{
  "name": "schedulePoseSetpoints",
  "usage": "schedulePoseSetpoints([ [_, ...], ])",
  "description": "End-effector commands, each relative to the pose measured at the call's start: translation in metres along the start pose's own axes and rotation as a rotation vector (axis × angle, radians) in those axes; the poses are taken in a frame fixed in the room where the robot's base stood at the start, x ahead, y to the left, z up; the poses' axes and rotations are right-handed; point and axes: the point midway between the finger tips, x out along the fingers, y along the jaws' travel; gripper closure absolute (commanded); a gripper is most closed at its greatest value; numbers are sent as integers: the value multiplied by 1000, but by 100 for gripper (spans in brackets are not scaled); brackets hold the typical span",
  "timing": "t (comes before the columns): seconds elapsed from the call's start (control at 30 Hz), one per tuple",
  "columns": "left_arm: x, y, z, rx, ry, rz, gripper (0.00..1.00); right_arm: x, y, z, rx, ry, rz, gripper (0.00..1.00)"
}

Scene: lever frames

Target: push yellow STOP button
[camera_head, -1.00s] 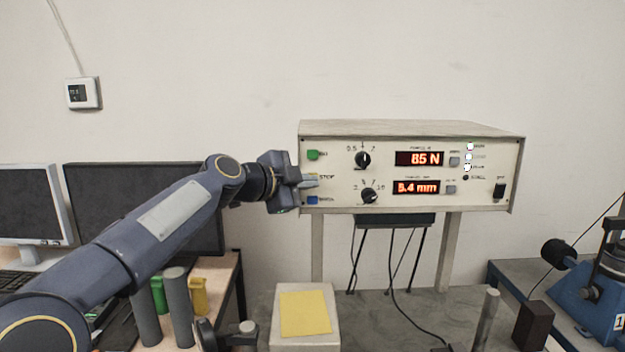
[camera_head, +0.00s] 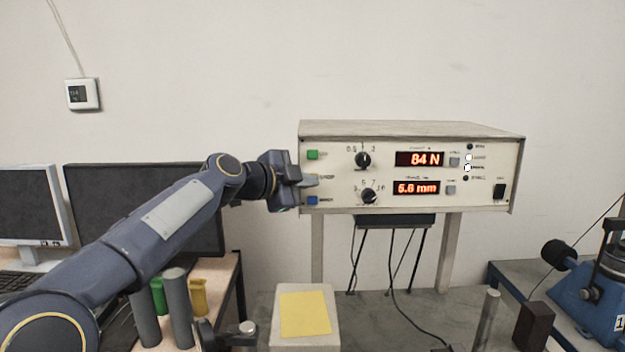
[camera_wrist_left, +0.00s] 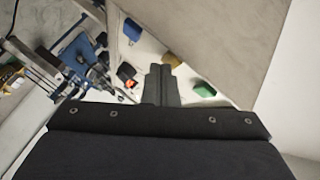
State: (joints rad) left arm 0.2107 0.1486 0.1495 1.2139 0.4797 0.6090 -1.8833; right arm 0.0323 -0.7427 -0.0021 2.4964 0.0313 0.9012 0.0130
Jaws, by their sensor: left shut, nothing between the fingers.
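The control box (camera_head: 430,170) has a green button (camera_head: 313,155) at its upper left and a blue button (camera_head: 312,200) below. My left gripper (camera_head: 310,181) is shut and empty, with its fingertips at the panel between these two. In the head view the fingers hide the yellow STOP button. In the left wrist view the yellow button (camera_wrist_left: 172,60) shows just beyond the shut fingertips (camera_wrist_left: 160,70), between the blue button (camera_wrist_left: 132,30) and the green button (camera_wrist_left: 204,90). I cannot tell whether the fingertips touch it. My right gripper is not in view.
The box carries black knobs (camera_head: 363,160) and red displays reading 84 N (camera_head: 420,159) and 5.6 mm (camera_head: 417,188). Below stands a pale block with a yellow top (camera_head: 305,313). Monitors (camera_head: 30,205) stand left, a blue machine (camera_head: 590,300) right. The wall is bare above the box.

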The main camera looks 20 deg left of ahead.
Motion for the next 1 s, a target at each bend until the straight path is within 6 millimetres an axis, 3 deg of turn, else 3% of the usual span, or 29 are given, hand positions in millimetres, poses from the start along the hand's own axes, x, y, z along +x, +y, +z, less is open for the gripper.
schedulePoseSetpoints([
  [0.77, -12, 9, -8, 0, 0, -1, 100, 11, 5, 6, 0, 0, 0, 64],
  [1.0, -26, 21, -18, 1, 1, -2, 100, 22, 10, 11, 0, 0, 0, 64],
])
